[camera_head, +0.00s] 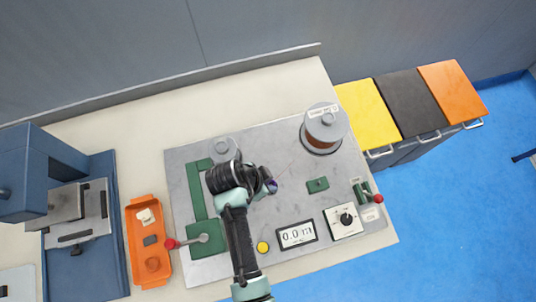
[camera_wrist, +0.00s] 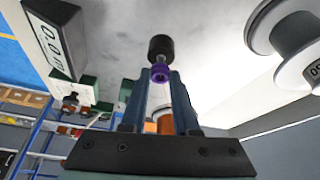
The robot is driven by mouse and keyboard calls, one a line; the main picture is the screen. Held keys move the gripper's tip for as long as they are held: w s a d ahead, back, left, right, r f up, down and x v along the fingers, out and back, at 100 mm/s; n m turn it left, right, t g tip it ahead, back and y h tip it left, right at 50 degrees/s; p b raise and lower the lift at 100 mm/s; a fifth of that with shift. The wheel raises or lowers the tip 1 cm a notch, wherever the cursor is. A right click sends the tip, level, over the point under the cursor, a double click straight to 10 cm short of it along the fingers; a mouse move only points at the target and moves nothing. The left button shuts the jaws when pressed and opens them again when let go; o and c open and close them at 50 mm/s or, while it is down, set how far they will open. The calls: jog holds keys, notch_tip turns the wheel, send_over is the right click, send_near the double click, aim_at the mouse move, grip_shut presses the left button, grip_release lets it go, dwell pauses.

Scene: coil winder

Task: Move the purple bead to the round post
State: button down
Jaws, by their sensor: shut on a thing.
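The purple bead (camera_wrist: 159,74) sits between the fingertips of my gripper (camera_wrist: 158,82) in the wrist view, and the jaws are shut on it. In the head view the purple bead (camera_head: 272,187) shows as a small spot at the right side of my gripper (camera_head: 267,184), above the grey board. A black round cylinder (camera_wrist: 162,46) with a narrower grey end stands just beyond the bead in the wrist view. It may be the round post. I cannot tell whether the bead touches it. My wrist hides that part of the board in the head view.
A large spool (camera_head: 326,127) stands at the board's upper right. A small green block (camera_head: 317,185), a meter display (camera_head: 296,235), a dial box (camera_head: 343,220) and a red-knobbed lever (camera_head: 377,198) lie to the right. An orange tray (camera_head: 133,222) and blue machine (camera_head: 35,180) are left.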

jog(key=shift+f, duration=0.15)
jog(key=shift+f+b, duration=0.8)
jog(key=shift+f, duration=0.05)
jog(key=shift+f, duration=0.1)
jog(key=c, duration=0.6)
grip_release()
jog(key=v, duration=1.3)
jog(key=shift+a+b, duration=0.1)
jog(key=shift+b, duration=0.25)
